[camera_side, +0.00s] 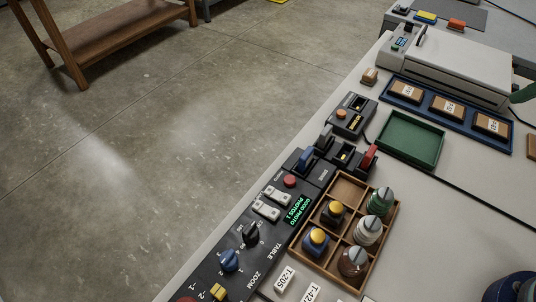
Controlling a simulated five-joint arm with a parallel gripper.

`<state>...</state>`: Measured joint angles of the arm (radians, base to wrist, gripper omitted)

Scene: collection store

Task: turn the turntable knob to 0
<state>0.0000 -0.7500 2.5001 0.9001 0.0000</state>
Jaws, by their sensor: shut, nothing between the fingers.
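The control panel (207,265) runs along the bench's left edge. A black knob (251,234) sits beside the word TABLE and looks like the turntable knob. The small marks around it are too small to read, so I cannot tell its setting. A blue knob (230,260) sits just below it, beside the word ZOOM. My gripper is not in view, and nothing touches either knob.
White switches (267,209), a red button (290,181) and a lit green display (298,210) lie above the knobs. A yellow control (219,292) lies below. A wooden compartment tray (348,190) holds several knobbed pieces on the right. A green tray (410,140) stands farther back.

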